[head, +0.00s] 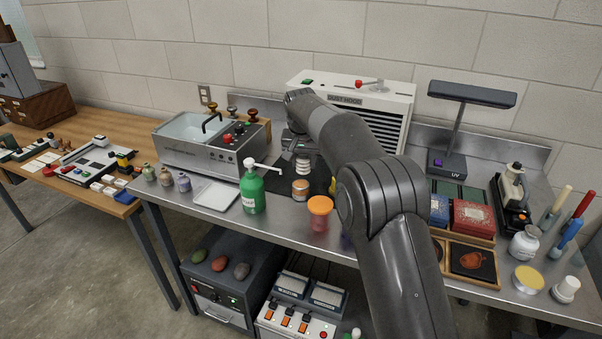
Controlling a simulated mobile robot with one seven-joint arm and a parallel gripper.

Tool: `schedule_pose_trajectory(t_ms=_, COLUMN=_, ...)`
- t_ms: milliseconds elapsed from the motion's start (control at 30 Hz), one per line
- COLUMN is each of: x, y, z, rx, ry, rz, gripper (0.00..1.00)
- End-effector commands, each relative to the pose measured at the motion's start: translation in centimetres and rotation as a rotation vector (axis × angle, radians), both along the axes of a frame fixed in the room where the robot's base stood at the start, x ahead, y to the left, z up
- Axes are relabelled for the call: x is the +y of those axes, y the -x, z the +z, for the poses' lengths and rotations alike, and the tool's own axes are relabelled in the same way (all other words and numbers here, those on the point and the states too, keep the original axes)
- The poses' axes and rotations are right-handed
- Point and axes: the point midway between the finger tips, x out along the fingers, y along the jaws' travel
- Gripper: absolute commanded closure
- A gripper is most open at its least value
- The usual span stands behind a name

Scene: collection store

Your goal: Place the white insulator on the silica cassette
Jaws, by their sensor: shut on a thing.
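The white insulator (302,167), small and ribbed, shows just below my gripper (298,154) near the middle of the bench. My gripper is shut on it; the fingers are small and partly hidden by my own wrist. A short round can with an orange-brown band (300,190), which seems to be the silica cassette, stands on the dark mat directly below the insulator in the picture. The insulator looks upright. A narrow gap seems to part the two, but I cannot tell the exact height.
A green pump bottle (251,192) stands left of the can, its spout pointing toward it. An orange-lidded jar (320,213) stands in front. The dust hood (345,99) is behind and a sink unit (205,150) is left. My arm hides part of the bench to the right.

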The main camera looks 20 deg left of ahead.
Motion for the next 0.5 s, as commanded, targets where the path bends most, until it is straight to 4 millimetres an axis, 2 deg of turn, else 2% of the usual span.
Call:
schedule_pose_trajectory(t_ms=167, x=0.8, y=0.0, z=-0.8, rx=0.000, ry=0.000, rz=-0.002, gripper=0.86)
schedule_pose_trajectory(t_ms=400, x=0.8, y=0.0, z=-4.0, rx=0.002, ry=0.001, rz=-0.001, gripper=0.86)
schedule_pose_trajectory(t_ms=500, x=0.8, y=0.0, z=-4.6, rx=0.000, ry=0.001, rz=-0.001, gripper=0.86)
